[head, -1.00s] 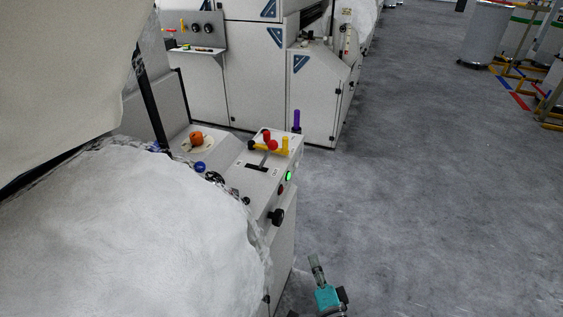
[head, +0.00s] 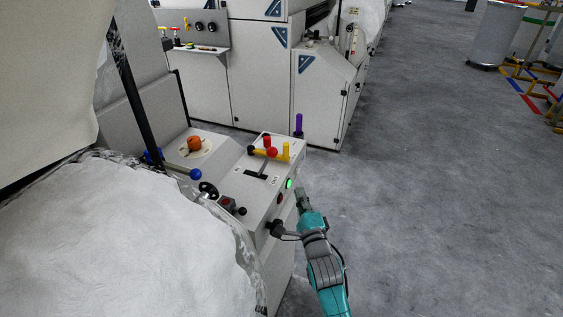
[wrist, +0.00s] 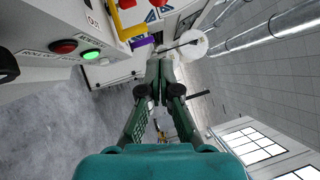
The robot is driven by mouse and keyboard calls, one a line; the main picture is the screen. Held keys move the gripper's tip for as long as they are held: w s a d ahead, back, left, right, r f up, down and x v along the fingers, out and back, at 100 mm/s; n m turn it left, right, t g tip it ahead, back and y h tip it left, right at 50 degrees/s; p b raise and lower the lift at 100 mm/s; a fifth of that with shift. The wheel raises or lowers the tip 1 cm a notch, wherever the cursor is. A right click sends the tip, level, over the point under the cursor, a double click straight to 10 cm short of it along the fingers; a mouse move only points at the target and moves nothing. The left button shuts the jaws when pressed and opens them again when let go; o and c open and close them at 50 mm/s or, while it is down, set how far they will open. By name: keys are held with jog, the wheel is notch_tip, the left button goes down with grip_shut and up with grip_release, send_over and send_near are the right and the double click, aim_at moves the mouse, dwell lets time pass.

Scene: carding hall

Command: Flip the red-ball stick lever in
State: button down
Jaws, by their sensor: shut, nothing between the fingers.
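The red-ball stick lever (head: 271,153) stands on top of the white control box (head: 245,190). Its grey stick rises from a dark slot and leans toward the right of the picture. A yellow handle and an upright red grip stand close behind the ball. My gripper (head: 299,190) is shut and empty, in front of the box's right side near the lit green button, below the ball's height. In the wrist view my gripper (wrist: 162,68) has its fingers together. A red part shows at the top edge there; I cannot tell whether it is the ball.
A green button (head: 289,183), a red button (head: 280,198) and a black knob (head: 275,228) sit on the box's side face. A purple handle (head: 298,124) stands behind. A blue-ball lever (head: 195,174) and a black handwheel (head: 208,190) are at left.

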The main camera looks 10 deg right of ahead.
aim_at(265, 162)
jog(key=shift+w, duration=0.1)
jog(key=w+a+r, duration=0.1)
jog(key=w, duration=0.5)
jog(key=w+a+r, duration=0.1)
jog(key=w, duration=0.5)
jog(key=shift+w+a+r, duration=0.2)
jog(key=shift+a+r, duration=0.05)
jog(key=shift+r, duration=0.05)
jog(key=shift+a+r, duration=0.1)
